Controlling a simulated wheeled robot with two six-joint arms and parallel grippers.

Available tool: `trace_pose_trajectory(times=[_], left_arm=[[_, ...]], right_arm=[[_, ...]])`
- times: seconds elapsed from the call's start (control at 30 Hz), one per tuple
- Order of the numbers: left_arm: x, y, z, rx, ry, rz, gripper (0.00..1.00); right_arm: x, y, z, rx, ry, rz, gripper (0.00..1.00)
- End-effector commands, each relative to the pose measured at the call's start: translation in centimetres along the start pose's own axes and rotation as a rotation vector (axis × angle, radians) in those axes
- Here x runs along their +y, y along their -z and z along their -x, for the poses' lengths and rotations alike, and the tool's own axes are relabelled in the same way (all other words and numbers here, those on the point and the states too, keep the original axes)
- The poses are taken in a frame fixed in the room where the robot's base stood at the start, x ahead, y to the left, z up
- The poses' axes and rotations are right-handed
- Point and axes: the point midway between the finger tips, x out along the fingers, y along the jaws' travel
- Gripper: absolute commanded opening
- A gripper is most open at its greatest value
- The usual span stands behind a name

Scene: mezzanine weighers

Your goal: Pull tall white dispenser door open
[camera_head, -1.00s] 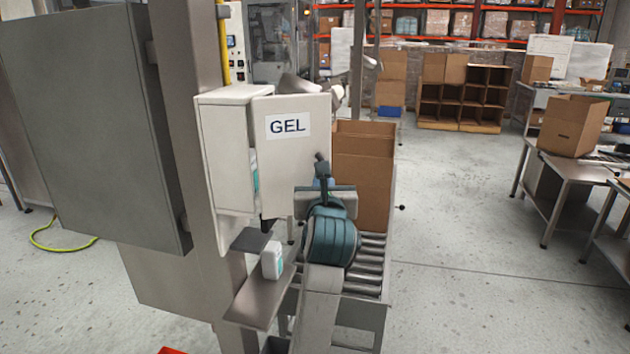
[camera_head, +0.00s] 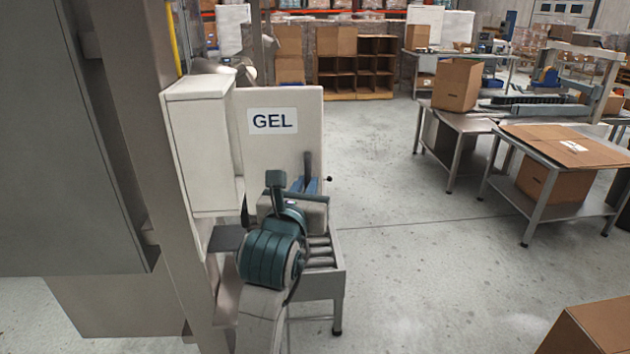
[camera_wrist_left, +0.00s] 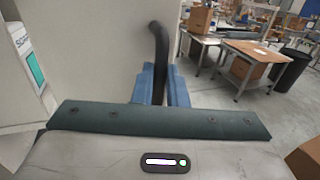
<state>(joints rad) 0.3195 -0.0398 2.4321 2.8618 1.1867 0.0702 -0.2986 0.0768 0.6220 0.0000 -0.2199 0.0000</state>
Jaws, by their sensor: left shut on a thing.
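The tall white dispenser (camera_head: 198,150) is fixed to a grey post on the left. Its door (camera_head: 280,148), labelled GEL, stands open out to the right of the body in the head view. My left gripper (camera_head: 306,184) is shut on the dark curved door handle (camera_head: 307,166) low near the door's free edge. In the left wrist view, the blue fingers (camera_wrist_left: 161,88) sit either side of the handle (camera_wrist_left: 159,50), with the door (camera_wrist_left: 95,50) behind. A white and teal container (camera_wrist_left: 30,62) shows at the wrist view's left edge. The right gripper is out of view.
A large grey panel (camera_head: 60,140) stands close on the left. A roller conveyor (camera_head: 320,255) is under my left arm. Tables (camera_head: 560,150) with cardboard boxes stand to the right. A carton (camera_head: 590,330) is at the lower right. The floor between is clear.

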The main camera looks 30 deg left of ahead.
Motion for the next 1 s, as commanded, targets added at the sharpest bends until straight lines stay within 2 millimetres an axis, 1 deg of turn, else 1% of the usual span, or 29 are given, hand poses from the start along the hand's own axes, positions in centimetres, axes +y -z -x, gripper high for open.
trace_pose_trajectory(times=[0.03, 0.4, 0.43, 0.53, 0.63, 0.8, 1.0], left_arm=[[0.35, -0.28, 0.19, -0.008, -0.011, -0.007, 0.00], [0.35, -0.28, 0.24, -0.009, -0.010, -0.007, 0.00], [0.35, -0.28, 0.24, -0.009, -0.010, -0.007, 0.14], [0.31, -0.26, 0.23, -0.008, -0.008, -0.006, 0.34], [0.27, -0.19, 0.20, -0.006, -0.007, -0.005, 0.34], [0.23, -0.10, 0.17, -0.003, -0.006, -0.004, 0.34], [0.18, -0.06, 0.15, -0.002, -0.005, -0.003, 0.34]], right_arm=[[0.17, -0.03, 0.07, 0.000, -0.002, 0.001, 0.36], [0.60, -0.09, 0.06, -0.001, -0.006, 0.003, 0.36], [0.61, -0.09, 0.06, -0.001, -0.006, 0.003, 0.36], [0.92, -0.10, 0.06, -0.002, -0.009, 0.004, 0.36], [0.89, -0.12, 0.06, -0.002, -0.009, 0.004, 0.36], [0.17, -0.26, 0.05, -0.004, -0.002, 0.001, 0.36], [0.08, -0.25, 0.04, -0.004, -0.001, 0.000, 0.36]])
